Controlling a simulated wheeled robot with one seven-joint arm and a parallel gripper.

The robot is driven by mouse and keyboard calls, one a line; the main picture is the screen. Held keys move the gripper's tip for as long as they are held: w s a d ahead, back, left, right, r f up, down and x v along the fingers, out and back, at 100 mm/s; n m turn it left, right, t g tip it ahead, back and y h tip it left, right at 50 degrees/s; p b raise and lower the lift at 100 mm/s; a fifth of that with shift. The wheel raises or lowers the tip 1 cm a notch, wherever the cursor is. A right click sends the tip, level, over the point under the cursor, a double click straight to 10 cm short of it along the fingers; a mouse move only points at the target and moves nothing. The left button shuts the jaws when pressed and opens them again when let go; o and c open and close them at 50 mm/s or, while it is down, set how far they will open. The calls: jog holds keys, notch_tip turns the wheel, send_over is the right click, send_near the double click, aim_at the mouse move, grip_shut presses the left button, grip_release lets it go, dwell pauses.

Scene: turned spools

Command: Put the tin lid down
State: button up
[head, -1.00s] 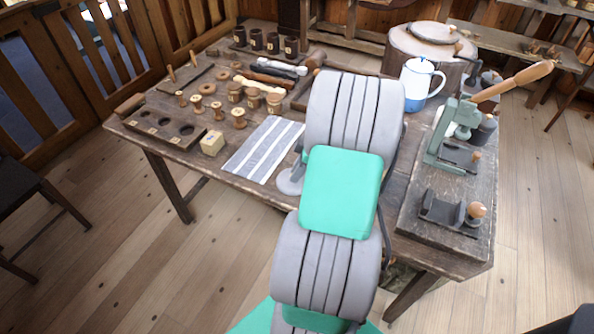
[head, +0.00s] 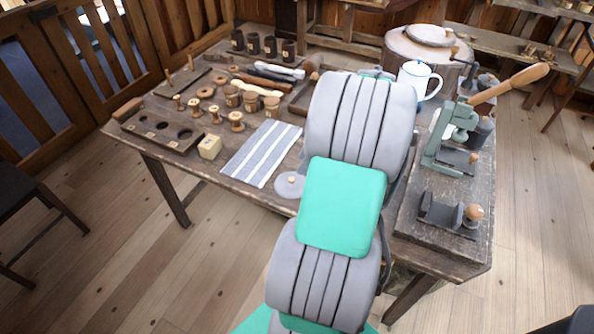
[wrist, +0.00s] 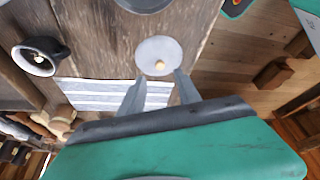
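The tin lid (head: 290,185) is a round grey disc with a small knob. It lies flat on the table near the front edge, just right of the striped cloth (head: 262,152). In the wrist view the lid (wrist: 152,48) shows with its light wooden knob, just beyond my fingertips. My gripper (wrist: 160,80) has its two fingers spread apart, with nothing held between them. The lid is clear of the fingers as far as I can see. In the head view my gripper is hidden behind my arm.
Spools (head: 236,121), a small yellowish block (head: 209,146) and a holed wooden rack (head: 160,130) stand on the left of the table (head: 240,190). A white jug (head: 416,80) and a green lever press (head: 450,140) are at the right. A dark cup (wrist: 40,58) shows in the wrist view.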

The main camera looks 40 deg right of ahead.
jog(key=v, duration=0.5)
jog(key=w+a+r+m, duration=0.1)
jog(key=w+a, duration=0.2)
jog(key=a, duration=0.5)
jog(key=w+a+r+m, duration=0.1)
jog(key=w+a+m, duration=0.1)
jog(key=a, duration=0.5)
jog(key=s+a+f+m+h, duration=0.1)
jog(key=s+a+m, duration=0.1)
jog(key=a, duration=0.6)
jog(key=s+a+m+h, duration=0.2)
jog(key=s+a, duration=0.3)
jog(key=a, duration=0.3)
jog(key=shift+a+f+m+g, duration=0.3)
jog(key=shift+f+m, duration=0.1)
jog(key=shift+m, duration=0.2)
jog(key=shift+s, duration=0.1)
